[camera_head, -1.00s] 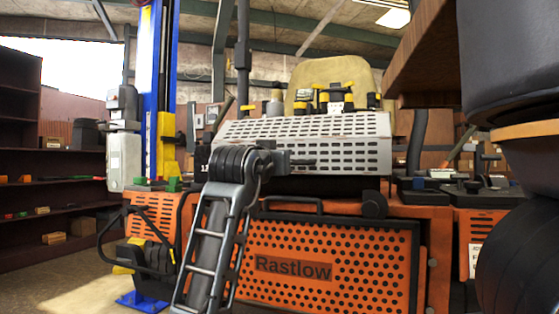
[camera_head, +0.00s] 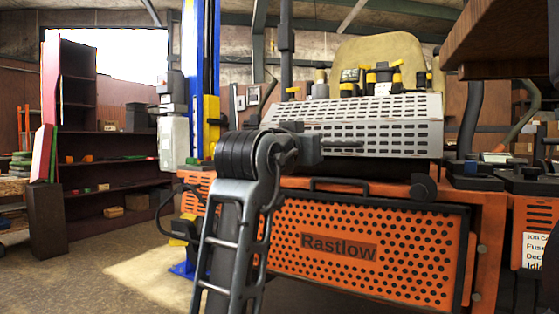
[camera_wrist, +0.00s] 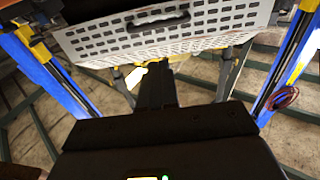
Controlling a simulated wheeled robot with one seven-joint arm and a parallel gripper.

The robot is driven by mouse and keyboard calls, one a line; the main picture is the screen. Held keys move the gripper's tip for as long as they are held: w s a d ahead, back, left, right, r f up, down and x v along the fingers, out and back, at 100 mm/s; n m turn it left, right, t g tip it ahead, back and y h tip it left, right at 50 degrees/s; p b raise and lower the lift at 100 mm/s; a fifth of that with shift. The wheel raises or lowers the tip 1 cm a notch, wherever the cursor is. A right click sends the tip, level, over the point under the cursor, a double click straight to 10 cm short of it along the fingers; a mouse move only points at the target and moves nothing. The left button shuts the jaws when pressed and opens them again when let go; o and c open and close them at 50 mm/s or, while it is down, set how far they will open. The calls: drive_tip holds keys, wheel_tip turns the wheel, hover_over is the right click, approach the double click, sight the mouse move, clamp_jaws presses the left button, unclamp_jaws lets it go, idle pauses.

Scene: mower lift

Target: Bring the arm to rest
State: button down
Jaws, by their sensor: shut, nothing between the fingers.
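My arm (camera_head: 224,250) rises from the bottom of the head view, bends at a thick dark joint and points to the right. My gripper (camera_head: 345,143) is a thin dark tip in front of the grey slotted panel (camera_head: 400,122) of the orange machine. In the wrist view my gripper (camera_wrist: 153,72) is a narrow dark bar, shut and empty. Its tip lies below the slotted panel (camera_wrist: 205,22) in the picture. I cannot tell the gap between tip and panel.
The orange "Rastlow" machine (camera_head: 400,252) stands close behind my arm. A blue lift post (camera_head: 206,60) stands behind it, and blue posts flank my gripper in the wrist view. Dark shelves (camera_head: 115,165) stand at the left. Open floor (camera_head: 110,265) lies at the lower left.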

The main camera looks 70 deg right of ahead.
drive_tip(key=w+a+f+n+t, duration=0.9)
drive_tip(key=w+f+n+t, duration=0.2)
drive_tip(key=f+n+t, duration=0.25)
drive_tip(key=s+a+f+n+t+y, duration=0.2)
drive_tip(key=a+f+n+t+y, duration=0.25)
drive_tip(key=f, duration=0.45)
drive_tip(key=s+a+f+n+t+y, duration=0.1)
drive_tip(key=a+f+n+y, duration=0.2)
drive_tip(key=a+f+y, duration=0.4)
drive_tip(key=s+a+f+n+y, duration=0.1)
drive_tip(key=s+a+f+y, duration=0.4)
drive_tip(key=s+a+f, duration=0.55)
drive_tip(key=s+a+m+g+y, duration=0.1)
drive_tip(key=s+a, duration=0.1)
drive_tip(key=s, duration=0.5)
drive_tip(key=s+a+m+g+y, duration=0.1)
drive_tip(key=s+a+m, duration=0.15)
drive_tip(key=s, duration=0.55)
wheel_tip(320, 180, up, 13)
drive_tip(key=p, duration=1.3)
drive_tip(key=shift+w+a+n+p, duration=0.15)
drive_tip(key=shift+w+n+p, duration=0.05)
drive_tip(key=shift+n+p, duration=0.15)
